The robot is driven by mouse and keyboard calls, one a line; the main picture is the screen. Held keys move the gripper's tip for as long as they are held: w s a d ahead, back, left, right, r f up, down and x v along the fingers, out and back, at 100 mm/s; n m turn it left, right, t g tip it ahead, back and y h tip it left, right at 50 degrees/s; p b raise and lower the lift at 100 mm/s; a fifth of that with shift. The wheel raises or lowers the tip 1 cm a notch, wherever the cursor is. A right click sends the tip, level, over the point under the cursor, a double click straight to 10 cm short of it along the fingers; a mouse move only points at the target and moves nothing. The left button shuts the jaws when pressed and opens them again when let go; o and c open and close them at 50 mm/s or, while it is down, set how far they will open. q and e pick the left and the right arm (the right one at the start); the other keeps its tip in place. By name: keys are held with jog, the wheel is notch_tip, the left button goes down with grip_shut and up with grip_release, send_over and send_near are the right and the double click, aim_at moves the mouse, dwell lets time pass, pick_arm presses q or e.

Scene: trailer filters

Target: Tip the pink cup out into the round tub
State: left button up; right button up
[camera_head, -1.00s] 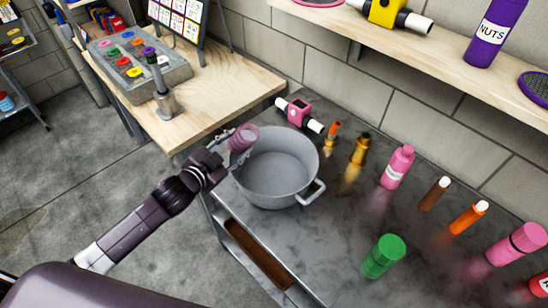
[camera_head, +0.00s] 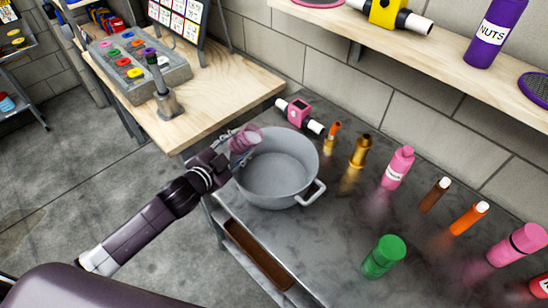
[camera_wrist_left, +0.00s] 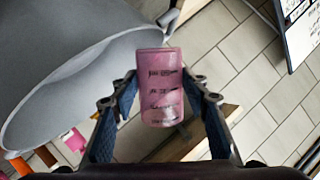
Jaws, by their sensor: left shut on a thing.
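My left gripper (camera_head: 236,147) is shut on the pink cup (camera_head: 244,140) at the upper left rim of the round grey tub (camera_head: 312,150). In the left wrist view the pink cup (camera_wrist_left: 162,85), with dark markings on its side, sits between the two fingers of the gripper (camera_wrist_left: 160,100). The cup looks tilted in the head view. The tub (camera_wrist_left: 60,70) is beside it at the left of the wrist view. The visible inside of the tub looks empty. The cup's contents cannot be made out. My right gripper is not in view.
The tub stands on a dark grey counter (camera_head: 330,250). Behind it are a pink-and-white device (camera_head: 299,113) and small brass-coloured pieces (camera_head: 360,152). A wooden table (camera_head: 205,90) is at the back left.

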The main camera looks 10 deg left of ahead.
pick_arm(q)
jog(key=shift+d+r+m+y, duration=0.1)
jog(key=shift+r+m+y, duration=0.2)
jog(key=shift+r, duration=0.05)
jog(key=shift+f+m+y+b, duration=0.3)
jog(key=shift+m+y, duration=0.1)
jog(key=shift+m, duration=0.2)
dwell(1.0)
jog(key=shift+r+m+y, duration=0.3)
jog(key=shift+r+m, duration=0.25)
jog(key=shift+m, duration=0.05)
dwell(0.9)
jog(key=shift+d+f+m+y, duration=0.15)
jog(key=shift+f+m+y, duration=0.15)
jog(key=shift+m+y, duration=0.25)
dwell(1.1)
jog(key=shift+d+f+m+y, duration=0.15)
jog(key=shift+d+m+y, duration=0.05)
jog(key=shift+d+m, duration=0.2)
jog(key=shift+d+f+m+y, duration=0.15)
jog(key=shift+d+m, duration=0.1)
jog(key=shift+d, duration=0.25)
dwell(0.7)
jog(key=shift+d+r+m+y+p, duration=0.25)
jog(key=shift+r+m+p, duration=0.2)
jog(key=shift+p, duration=0.5)
dwell(0.3)
